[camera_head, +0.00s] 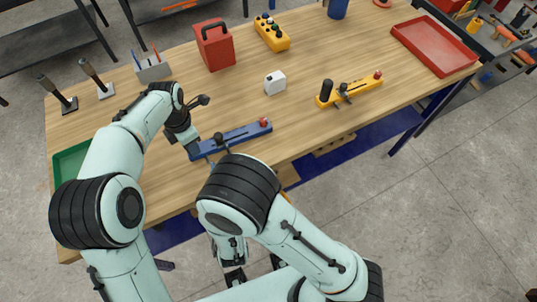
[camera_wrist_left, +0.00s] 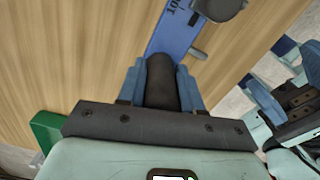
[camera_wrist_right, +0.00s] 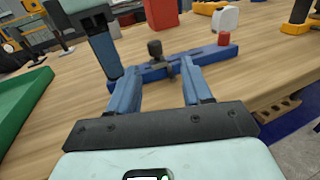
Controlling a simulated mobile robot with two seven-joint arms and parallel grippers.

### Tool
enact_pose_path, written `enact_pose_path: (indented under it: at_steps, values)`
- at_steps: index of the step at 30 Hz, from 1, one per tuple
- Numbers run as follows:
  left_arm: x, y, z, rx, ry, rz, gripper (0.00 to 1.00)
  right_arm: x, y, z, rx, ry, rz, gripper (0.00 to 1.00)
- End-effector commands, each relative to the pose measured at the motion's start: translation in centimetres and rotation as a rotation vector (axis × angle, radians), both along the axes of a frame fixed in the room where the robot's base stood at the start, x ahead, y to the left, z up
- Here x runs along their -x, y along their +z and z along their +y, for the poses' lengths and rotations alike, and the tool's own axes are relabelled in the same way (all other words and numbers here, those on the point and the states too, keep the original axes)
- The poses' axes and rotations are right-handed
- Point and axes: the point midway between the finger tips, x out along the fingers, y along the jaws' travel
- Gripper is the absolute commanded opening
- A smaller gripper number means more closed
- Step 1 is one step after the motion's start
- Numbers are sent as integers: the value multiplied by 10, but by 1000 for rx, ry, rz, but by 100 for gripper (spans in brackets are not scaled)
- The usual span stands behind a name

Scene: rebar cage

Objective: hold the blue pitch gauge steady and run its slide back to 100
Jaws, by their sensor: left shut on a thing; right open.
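The blue pitch gauge (camera_head: 240,135) lies along the front edge of the wooden table, with a red knob (camera_head: 264,122) at its right end. My left gripper (camera_head: 193,148) is shut on the dark upright handle (camera_wrist_left: 162,85) at its left end. The slide's dark knob (camera_head: 218,139) stands near that handle, and its small grey lever (camera_wrist_left: 198,53) sticks out at the front side. A printed mark starting with 10 shows beside the slide, partly cut off. My right gripper (camera_wrist_right: 158,78) is open and empty, facing the slide from the front, apart from it. My arm hides it in the head view.
A yellow gauge (camera_head: 355,89) lies to the right, with a white block (camera_head: 275,82) behind the blue one. A red box (camera_head: 215,46), yellow control box (camera_head: 271,33) and red tray (camera_head: 432,46) stand farther off. A green tray (camera_head: 68,165) is at the left edge.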

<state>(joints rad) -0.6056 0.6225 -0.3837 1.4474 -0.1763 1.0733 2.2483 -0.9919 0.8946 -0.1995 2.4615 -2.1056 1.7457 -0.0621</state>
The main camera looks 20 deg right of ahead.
Motion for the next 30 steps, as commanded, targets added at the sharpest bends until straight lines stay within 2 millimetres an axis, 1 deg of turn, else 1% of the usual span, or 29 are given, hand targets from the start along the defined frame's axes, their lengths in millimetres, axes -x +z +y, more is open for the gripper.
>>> enact_pose_path:
  at_steps: [1, 3, 6, 11, 15, 18, 21, 24, 30]
  values:
    - [-1, 1, 0, 1, 1, -3, 0, 2, 1, -4, -3, -33, 3, 49]
    - [-1, 1, 0, 1, 1, -3, 0, -7, 2, -19, -6, -131, 16, 49]
    - [-1, 1, 0, 1, 1, -3, 0, -14, 3, -38, -14, -259, 45, 49]
    - [-1, 1, 0, 1, 1, -3, 0, -21, 3, -70, -48, -483, 118, 49]
    - [-1, 1, 0, 1, 1, -3, 0, -21, -1, -96, -102, -683, 211, 49]
    - [-1, 1, 0, 1, 0, -3, 0, -18, -4, -110, -157, -815, 288, 49]
    - [-1, 1, 0, 1, 0, -3, 0, -15, -7, -120, -222, -930, 369, 49]
    - [-1, 1, 0, 1, 0, -3, 0, -12, -10, -125, -289, -1020, 446, 49]
    - [-1, 1, 0, 2, 0, -3, 0, -8, -12, -127, -388, -1121, 551, 49]
